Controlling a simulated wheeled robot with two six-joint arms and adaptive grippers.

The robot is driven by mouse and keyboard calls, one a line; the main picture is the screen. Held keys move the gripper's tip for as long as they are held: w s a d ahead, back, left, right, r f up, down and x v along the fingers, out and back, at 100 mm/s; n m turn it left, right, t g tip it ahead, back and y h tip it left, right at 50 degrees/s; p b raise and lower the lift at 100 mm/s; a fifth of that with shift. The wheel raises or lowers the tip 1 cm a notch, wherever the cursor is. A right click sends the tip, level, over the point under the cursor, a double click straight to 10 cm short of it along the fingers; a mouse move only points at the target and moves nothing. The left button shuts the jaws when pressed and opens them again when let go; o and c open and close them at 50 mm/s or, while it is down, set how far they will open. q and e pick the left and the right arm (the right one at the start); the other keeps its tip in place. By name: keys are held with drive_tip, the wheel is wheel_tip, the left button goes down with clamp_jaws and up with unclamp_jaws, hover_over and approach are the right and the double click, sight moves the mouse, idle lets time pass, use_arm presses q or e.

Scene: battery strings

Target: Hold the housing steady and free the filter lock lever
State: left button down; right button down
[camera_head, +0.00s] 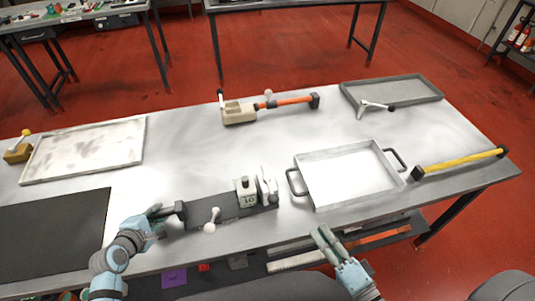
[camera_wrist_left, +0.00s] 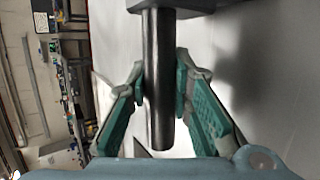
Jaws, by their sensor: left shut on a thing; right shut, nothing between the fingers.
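The housing (camera_head: 222,212) is a dark flat base on the near side of the table, with a pale block (camera_head: 246,192) marked with green characters and an upright pale plate at its right end. A short lever with a white knob (camera_head: 210,227) sits at its front edge; I take it for the lock lever, but cannot tell its state. My left gripper (camera_head: 158,212) is shut on the black bar handle at the housing's left end. In the left wrist view, the fingers (camera_wrist_left: 161,88) flank this black handle (camera_wrist_left: 158,75). My right gripper (camera_head: 325,235) is shut and empty near the table's front edge, apart from the housing.
A white tray with handles (camera_head: 348,205) stands right of the housing. A yellow bar (camera_head: 458,162) lies farther right. A tan block with an orange handle (camera_head: 238,113) is behind. A grey tray (camera_head: 412,98) is at the back right. A black mat (camera_head: 50,238) and a pale tray (camera_head: 85,152) are left.

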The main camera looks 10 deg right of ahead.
use_arm(q)
drive_tip(key=c, duration=1.5)
unclamp_jaws()
drive_tip(key=shift+s+f, duration=0.2)
drive_tip(key=shift+f, duration=0.15)
drive_tip(key=shift+c, duration=0.2)
drive_tip(key=shift+o, duration=0.9)
drive_tip(key=shift+w, duration=0.25)
drive_tip(key=shift+r, duration=0.1)
drive_tip(key=v, duration=1.2)
